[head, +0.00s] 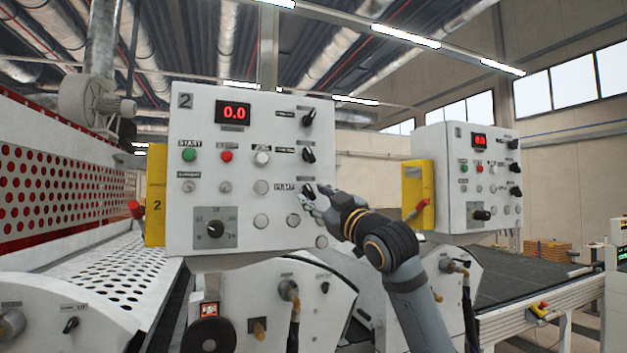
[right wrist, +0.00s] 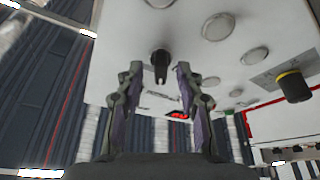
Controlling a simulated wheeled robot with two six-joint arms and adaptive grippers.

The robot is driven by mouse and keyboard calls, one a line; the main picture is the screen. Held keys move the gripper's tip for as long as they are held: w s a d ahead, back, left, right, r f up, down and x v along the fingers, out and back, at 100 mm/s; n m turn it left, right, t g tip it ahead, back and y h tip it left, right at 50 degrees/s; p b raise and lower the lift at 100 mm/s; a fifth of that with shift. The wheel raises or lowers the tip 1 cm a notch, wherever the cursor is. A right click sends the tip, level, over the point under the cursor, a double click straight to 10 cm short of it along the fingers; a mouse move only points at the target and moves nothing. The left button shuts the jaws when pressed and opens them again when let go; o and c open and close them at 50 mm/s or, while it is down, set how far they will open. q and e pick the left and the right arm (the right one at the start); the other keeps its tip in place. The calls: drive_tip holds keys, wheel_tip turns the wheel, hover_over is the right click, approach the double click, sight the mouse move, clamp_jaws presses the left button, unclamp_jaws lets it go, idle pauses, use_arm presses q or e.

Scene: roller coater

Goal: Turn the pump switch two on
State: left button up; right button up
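The control box marked 2 (head: 255,213) is a white panel facing me in the head view. A label reading PUMP (head: 284,188) is on its right side, and my right gripper (head: 310,194) is at the panel just right of that label. In the right wrist view the black pump switch (right wrist: 160,65) shows between the two spread fingertips of my right gripper (right wrist: 158,74). A gap shows on each side of the switch, so the fingers are open. In the head view the gripper mostly hides this switch. My left gripper is not in view.
Two other black switches (head: 308,155) sit above on the same panel. A red display (head: 233,113) reads 0.0. A black dial (head: 214,229) is at lower left. A second similar control box (head: 455,185) stands to the right, behind my right arm.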

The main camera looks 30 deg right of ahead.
drive_tip(key=shift+w+a+r, duration=0.15)
drive_tip(key=shift+w+r, duration=0.1)
drive_tip(key=shift+w, duration=0.3)
drive_tip(key=shift+c, duration=0.3)
drive_tip(key=shift+f, duration=0.1)
clamp_jaws()
